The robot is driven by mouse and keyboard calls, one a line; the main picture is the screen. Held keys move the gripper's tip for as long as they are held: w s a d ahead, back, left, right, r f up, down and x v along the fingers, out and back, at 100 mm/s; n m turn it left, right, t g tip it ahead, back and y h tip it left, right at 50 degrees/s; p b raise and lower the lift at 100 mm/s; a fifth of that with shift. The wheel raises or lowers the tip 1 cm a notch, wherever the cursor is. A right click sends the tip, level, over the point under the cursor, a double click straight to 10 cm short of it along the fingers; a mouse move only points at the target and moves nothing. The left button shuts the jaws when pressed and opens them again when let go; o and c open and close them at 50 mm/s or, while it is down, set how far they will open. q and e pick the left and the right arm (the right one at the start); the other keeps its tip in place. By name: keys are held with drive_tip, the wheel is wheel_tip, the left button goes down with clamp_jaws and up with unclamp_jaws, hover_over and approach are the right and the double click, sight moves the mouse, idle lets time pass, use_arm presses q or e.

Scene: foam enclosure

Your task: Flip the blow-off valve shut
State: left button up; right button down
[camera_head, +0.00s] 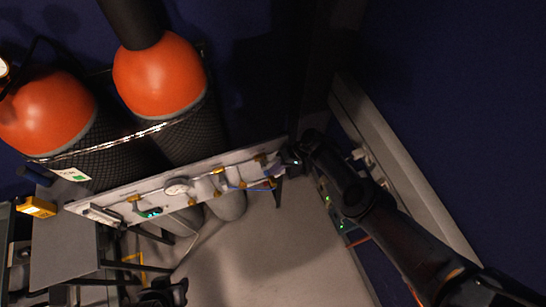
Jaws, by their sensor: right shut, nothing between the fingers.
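A pale panel (150,187) runs diagonally below two orange-topped cylinders and carries brass fittings, small valves and a round gauge (177,187). A small valve with blue parts (262,185) is near the panel's right end. The picture is too small to tell which fitting is the blow-off valve or how its handle stands. My right gripper (288,157) is at the panel's right end, close beside the fittings there. It is shut and holds nothing; I cannot tell whether it touches a fitting. My left gripper is not in view.
The orange-topped cylinders (160,75) (45,110) stand behind the panel in black mesh. A yellow device (37,207) is at the far left. A pale rail (400,165) runs along the blue wall at right. The grey floor (265,255) below the panel is clear.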

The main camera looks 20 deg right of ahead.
drive_tip(key=shift+a+f, duration=0.35)
drive_tip(key=shift+f, duration=0.05)
drive_tip(key=shift+a, duration=0.1)
idle(0.4)
drive_tip(key=d+b, duration=0.3)
drive_tip(key=d, duration=1.1)
drive_tip(key=shift+b, duration=0.4)
